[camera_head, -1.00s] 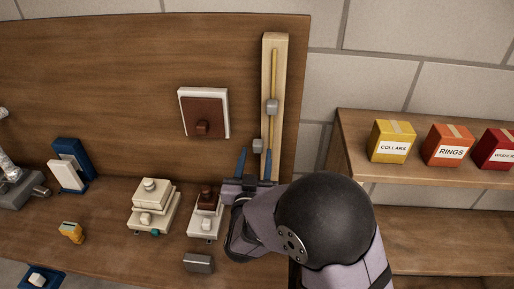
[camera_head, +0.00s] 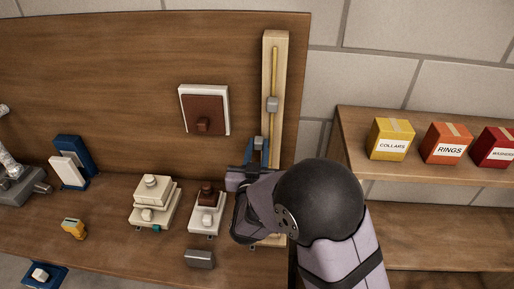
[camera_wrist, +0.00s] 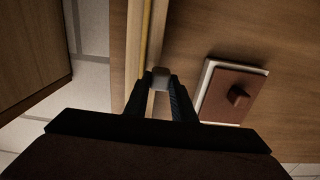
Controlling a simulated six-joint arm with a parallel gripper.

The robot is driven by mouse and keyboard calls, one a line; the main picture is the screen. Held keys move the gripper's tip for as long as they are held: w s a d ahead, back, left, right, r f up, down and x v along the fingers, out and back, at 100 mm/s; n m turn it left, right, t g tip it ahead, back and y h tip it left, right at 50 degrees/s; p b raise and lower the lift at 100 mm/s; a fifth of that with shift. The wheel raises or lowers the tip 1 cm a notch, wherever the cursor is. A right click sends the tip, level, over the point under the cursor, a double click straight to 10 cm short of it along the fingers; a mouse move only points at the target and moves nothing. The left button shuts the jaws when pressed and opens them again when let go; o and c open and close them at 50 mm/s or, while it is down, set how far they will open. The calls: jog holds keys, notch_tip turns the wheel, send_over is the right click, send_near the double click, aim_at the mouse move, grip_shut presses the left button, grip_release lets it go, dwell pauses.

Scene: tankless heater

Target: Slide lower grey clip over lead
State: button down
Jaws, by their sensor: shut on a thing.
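The lower grey clip (camera_head: 259,143) is beside the yellow lead (camera_head: 274,75) on the pale wooden strip, at the strip's left side. My gripper (camera_head: 257,156) is shut on this clip, its blue fingers on either side of it. In the wrist view the clip (camera_wrist: 160,76) sits between the dark fingertips, with the lead (camera_wrist: 146,30) just left of it. The clip appears beside the lead, not over it. The upper grey clip (camera_head: 272,104) sits over the lead higher up. My arm hides the strip's lower part.
A brown switch on a white plate (camera_head: 204,110) is mounted on the board left of the strip. White fittings (camera_head: 153,204) and a grey block (camera_head: 199,259) lie on the bench. Shelves with labelled boxes (camera_head: 391,139) stand at the right.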

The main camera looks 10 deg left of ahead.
aim_at(273, 137)
jog(key=d+b, duration=0.1)
jog(key=d, duration=0.2)
jog(key=shift+d, duration=0.4)
jog(key=c, duration=1.5)
grip_release()
jog(key=shift+d, duration=0.1)
jog(key=shift+s, duration=0.15)
jog(key=shift+s+b, duration=1.1)
jog(key=shift+s, duration=2.45)
